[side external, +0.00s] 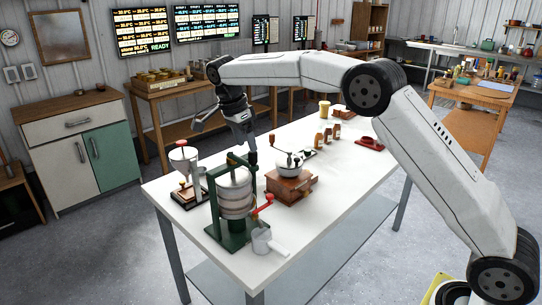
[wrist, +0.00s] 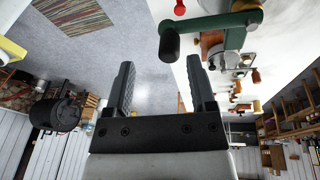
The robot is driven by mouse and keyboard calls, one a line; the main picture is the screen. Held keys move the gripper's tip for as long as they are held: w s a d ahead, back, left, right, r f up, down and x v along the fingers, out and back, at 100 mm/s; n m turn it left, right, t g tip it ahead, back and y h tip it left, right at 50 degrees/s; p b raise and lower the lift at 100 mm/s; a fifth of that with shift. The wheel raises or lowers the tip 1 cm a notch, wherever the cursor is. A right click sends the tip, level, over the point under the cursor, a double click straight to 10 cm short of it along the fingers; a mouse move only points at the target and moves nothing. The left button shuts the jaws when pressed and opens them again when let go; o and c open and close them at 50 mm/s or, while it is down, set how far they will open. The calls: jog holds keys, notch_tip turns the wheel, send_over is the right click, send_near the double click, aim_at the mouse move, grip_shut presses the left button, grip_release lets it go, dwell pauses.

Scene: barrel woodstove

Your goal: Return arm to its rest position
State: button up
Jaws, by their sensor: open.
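A wooden hand grinder (side external: 290,186) with a pale bowl stands to the right of the press. In the wrist view, a green arm with a black handle (wrist: 169,44) shows close beyond the fingertips. Whether the gripper touches anything is unclear.
A smaller metal device (side external: 186,170) stands left of the press, and a metal cup (side external: 262,240) in front. Small brown jars (side external: 325,137) and a red item (side external: 369,143) lie farther right. A black barrel stove (wrist: 56,115) shows in the wrist view. The table's right part has bare room.

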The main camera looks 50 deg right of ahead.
jog(key=s+f+n+t, duration=0.1)
jog(key=s+f+n, duration=0.3)
jog(key=s, duration=0.5)
jog(key=s+f+n+t+y, duration=0.1)
jog(key=s+f+n, duration=0.4)
jog(key=s+n, duration=0.4)
jog(key=s+f+n+t+y, duration=0.1)
jog(key=s+f+n, duration=0.3)
jog(key=s, duration=0.5)
jog(key=n+t, duration=0.1)
jog(key=n, duration=0.1)
jog(key=shift+s+f+n, duration=0.3)
jog(key=shift+s+f, duration=0.05)
